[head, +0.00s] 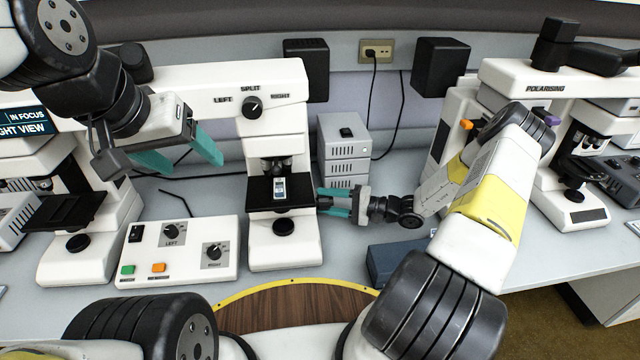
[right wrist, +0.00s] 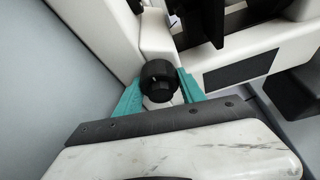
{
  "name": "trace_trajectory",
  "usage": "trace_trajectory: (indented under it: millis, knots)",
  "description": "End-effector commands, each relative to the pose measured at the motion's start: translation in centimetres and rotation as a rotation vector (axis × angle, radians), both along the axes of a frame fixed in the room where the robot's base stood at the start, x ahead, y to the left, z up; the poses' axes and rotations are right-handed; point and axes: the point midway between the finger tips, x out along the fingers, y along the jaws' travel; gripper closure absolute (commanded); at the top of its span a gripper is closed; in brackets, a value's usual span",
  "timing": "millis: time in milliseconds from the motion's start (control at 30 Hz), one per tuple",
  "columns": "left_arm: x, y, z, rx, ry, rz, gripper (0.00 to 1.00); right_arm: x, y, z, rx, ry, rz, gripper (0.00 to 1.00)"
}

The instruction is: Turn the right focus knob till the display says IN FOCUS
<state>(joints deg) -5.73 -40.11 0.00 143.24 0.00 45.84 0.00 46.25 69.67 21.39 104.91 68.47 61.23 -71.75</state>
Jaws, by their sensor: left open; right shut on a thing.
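The display (head: 25,122) at the left edge of the head view reads IN FOCUS on its upper line, and a partly cut-off line below ends in GHT VIEW. The right focus knob (right wrist: 159,76) is a black round knob on the side of the white microscope stand (head: 283,240). My right gripper (head: 320,202) is shut on this knob, with a teal finger on each side of it in the right wrist view (right wrist: 158,88). The knob is hardly visible in the head view. My left gripper (head: 195,165) is open and empty, raised above the bench in front of the microscope's left part.
A control box (head: 190,262) with LEFT and RIGHT dials stands on the bench. A SPLIT selector knob (head: 252,107) is on the microscope bridge. A grey stacked unit (head: 344,150) stands behind my right gripper. A dark blue box (head: 392,262) lies below my right forearm.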

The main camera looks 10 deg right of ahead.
Motion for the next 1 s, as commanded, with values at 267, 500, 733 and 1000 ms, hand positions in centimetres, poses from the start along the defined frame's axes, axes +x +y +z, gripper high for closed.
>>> trace_trajectory:
  millis: [267,500,733,1000]
  knots:
    - [0.0,0.0,0.0,0.0,0.0,0.0,0.31,0.0,-0.06,0.0,0.0,-0.001,0.0,0.94]
    - [0.0,0.0,0.0,0.0,0.0,0.0,0.31,-0.01,-0.05,-0.01,0.0,-0.001,0.0,0.31]
    - [0.0,0.0,0.0,0.0,0.0,0.0,0.31,-0.02,-0.01,-0.01,-0.001,0.001,0.0,0.31]
    - [0.0,0.0,0.0,0.0,0.0,0.0,0.31,0.0,0.05,0.05,-0.004,0.157,0.003,0.31]
